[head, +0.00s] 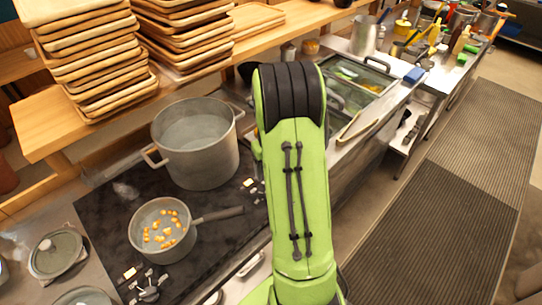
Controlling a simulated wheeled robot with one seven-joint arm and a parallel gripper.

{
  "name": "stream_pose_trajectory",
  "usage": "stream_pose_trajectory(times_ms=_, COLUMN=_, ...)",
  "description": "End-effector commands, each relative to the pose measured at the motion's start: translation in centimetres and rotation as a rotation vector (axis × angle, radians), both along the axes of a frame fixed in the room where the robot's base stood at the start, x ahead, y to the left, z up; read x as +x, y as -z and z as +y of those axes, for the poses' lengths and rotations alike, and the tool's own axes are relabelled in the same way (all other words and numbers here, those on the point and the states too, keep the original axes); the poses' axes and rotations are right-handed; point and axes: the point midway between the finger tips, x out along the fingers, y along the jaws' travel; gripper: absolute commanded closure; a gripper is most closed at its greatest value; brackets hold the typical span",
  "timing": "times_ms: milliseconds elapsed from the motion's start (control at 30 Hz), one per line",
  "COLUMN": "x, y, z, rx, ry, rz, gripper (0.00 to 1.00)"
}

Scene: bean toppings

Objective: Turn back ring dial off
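A black cooktop (100,215) lies at the lower left in the head view. Small dark and pale controls (148,287) sit at its front-left corner, and a second group of controls (252,187) sits near its right side, beside my arm. I cannot tell which one is the back ring dial, or how any of them is turned. A large grey pot (212,165) stands on the back of the cooktop. A saucepan (177,251) holding orange pieces stands in front of it. My green arm fills the middle of the view; my gripper is not in view.
Stacked wooden trays (95,62) stand on a wooden shelf (48,133) above the cooktop. The saucepan handle (220,213) points right, towards my arm. A lidded pot (58,252) stands at the left. A sink (360,72) and cluttered counter lie beyond. Floor mats (425,225) cover the right.

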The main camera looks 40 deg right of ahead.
Motion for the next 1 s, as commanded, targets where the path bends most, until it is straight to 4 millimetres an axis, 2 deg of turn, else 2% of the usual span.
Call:
stream_pose_trajectory(times_ms=33, x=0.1, y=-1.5, z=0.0, rx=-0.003, ry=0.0, rz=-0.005, gripper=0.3)
stream_pose_trajectory(times_ms=100, x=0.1, y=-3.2, z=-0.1, rx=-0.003, ry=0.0, rz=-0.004, gripper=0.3)
stream_pose_trajectory(times_ms=267, x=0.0, y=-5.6, z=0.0, rx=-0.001, ry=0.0, rz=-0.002, gripper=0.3)
stream_pose_trajectory(times_ms=400, x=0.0, y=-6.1, z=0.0, rx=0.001, ry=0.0, rz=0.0, gripper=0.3)
stream_pose_trajectory(times_ms=867, x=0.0, y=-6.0, z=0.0, rx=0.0, ry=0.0, rz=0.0, gripper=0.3)
stream_pose_trajectory(times_ms=933, x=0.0, y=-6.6, z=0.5, rx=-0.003, ry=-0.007, rz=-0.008, gripper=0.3)
stream_pose_trajectory(times_ms=1000, x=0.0, y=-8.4, z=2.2, rx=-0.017, ry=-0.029, rz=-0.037, gripper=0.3)
